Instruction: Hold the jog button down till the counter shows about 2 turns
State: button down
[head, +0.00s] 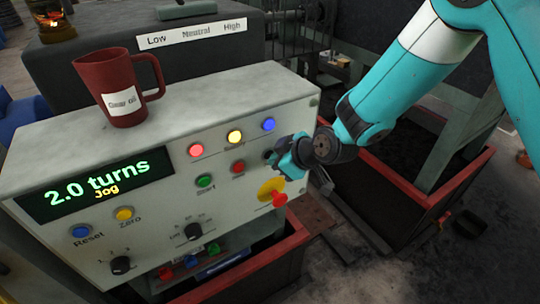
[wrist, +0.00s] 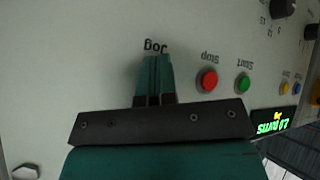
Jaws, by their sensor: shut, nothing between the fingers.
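The control panel (head: 150,230) is a pale grey box with a green display (head: 97,187) that reads "2.0 turns" with "Jog" in yellow below it. The display also shows in the wrist view (wrist: 271,122). My gripper (head: 272,157) is shut and empty, its fingertips against the panel right of the red Stop button (head: 238,167). In the wrist view my gripper (wrist: 154,60) has its tips at the "Jog" label (wrist: 155,46). The jog button itself is hidden behind the fingers.
A green Start button (head: 205,181) sits left of Stop, and a red emergency knob (head: 279,200) on a yellow plate is below my gripper. Red, yellow and blue lamps (head: 235,136) are above. A dark red mug (head: 118,90) stands on the panel top.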

jog(key=shift+s, duration=0.1)
jog(key=shift+s+d+b, duration=0.3)
jog(key=shift+s+d, duration=0.1)
jog(key=shift+s, duration=0.2)
jog(key=shift+s+d+b, duration=0.4)
jog(key=shift+s+d, duration=0.35)
jog(key=shift+s, duration=0.3)
jog(key=shift+s+d+b, duration=0.35)
jog(key=shift+s+d, duration=0.35)
jog(key=shift+s, duration=0.3)
